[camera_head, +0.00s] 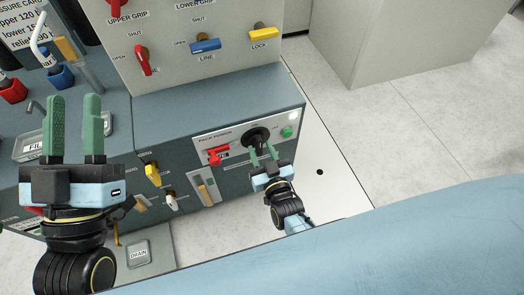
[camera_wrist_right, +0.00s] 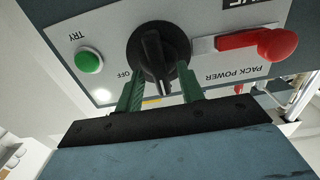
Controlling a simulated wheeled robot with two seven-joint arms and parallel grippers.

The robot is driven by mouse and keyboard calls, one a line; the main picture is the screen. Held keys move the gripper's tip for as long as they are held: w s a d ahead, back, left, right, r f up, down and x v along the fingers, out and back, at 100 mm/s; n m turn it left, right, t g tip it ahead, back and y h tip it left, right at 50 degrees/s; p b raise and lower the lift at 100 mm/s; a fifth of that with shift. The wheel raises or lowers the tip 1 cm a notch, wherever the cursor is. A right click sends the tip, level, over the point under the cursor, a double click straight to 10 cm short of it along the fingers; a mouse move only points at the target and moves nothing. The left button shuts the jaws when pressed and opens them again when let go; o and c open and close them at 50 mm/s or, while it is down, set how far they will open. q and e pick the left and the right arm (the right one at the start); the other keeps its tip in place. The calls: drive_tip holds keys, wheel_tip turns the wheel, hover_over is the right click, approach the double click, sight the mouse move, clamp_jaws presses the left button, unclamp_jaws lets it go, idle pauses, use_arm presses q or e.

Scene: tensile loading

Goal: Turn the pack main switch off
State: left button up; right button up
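The pack main switch is a black rotary knob (camera_head: 256,137) on the white "PACK POWER" panel (camera_head: 232,142) of the grey cabinet. In the right wrist view the knob (camera_wrist_right: 157,58) appears upside down, its grip bar upright in the picture, with an "OFF" label at its lower left. My right gripper (camera_head: 264,154) is at the panel, its green fingers spread on either side of the knob's grip bar (camera_wrist_right: 160,90). A gap shows between bar and fingers; contact with the knob's base cannot be told. My left gripper (camera_head: 74,115) is open and empty, away at the left.
A red lever (camera_head: 217,155) sits beside the knob, and a green button (camera_head: 287,132) on its other side. Yellow (camera_head: 153,174) and white levers are further left. Red, blue and yellow valve handles are on the upper panel. Open floor (camera_head: 430,120) lies right.

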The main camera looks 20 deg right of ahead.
clamp_jaws()
